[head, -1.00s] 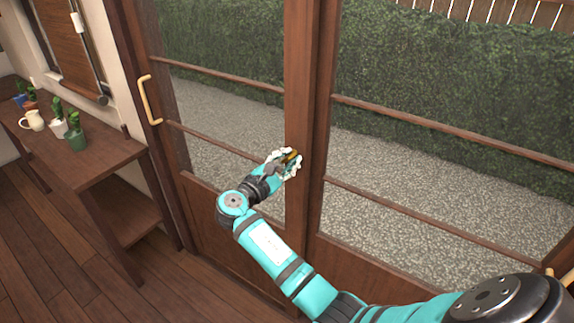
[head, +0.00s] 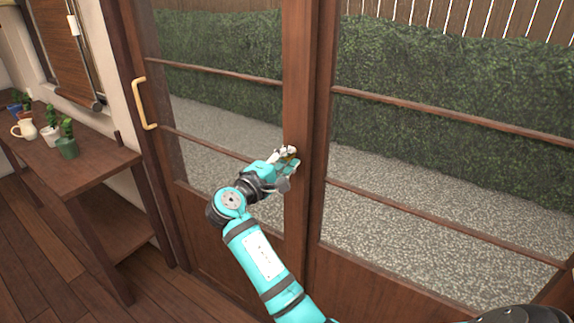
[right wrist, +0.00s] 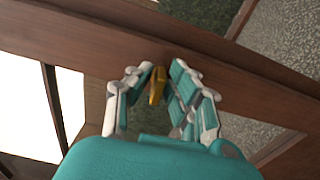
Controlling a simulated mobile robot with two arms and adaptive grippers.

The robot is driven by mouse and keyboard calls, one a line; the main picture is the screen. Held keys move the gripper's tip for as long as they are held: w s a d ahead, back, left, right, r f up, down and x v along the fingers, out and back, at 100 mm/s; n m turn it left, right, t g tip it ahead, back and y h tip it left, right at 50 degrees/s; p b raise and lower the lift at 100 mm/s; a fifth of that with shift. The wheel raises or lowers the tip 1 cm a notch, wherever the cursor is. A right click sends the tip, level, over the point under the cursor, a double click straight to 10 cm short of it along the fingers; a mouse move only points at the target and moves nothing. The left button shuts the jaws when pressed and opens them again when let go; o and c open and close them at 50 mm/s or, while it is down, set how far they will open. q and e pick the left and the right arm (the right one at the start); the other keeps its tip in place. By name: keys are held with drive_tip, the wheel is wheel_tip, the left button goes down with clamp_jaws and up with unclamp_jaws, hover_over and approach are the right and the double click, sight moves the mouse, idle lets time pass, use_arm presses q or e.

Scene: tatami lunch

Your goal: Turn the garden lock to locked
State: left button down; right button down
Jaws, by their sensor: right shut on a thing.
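The garden lock is a small brass lever (right wrist: 157,86) on the wooden door stile where the two glazed door panels meet. In the right wrist view it stands between my two teal and white fingers. My right gripper (head: 288,156) reaches the stile at mid-height in the head view and is shut on the lock lever. It also shows in the right wrist view (right wrist: 160,78). In the head view my fingers hide most of the lock, so I cannot tell there which way it points. My left gripper is not in view.
A pale door handle (head: 144,103) is on the left edge of the left door panel. A wooden side table (head: 88,155) at the left holds a cream jug (head: 25,129) and several potted cacti. Gravel and a hedge (head: 440,95) lie behind the glass.

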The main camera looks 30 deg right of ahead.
drive_tip(key=shift+f, duration=0.1)
idle(0.5)
drive_tip(key=c, duration=1.4)
unclamp_jaws()
drive_tip(key=shift+a, duration=0.1)
drive_tip(key=v, duration=0.7)
drive_tip(key=shift+a, duration=0.2)
drive_tip(key=shift+s, duration=0.1)
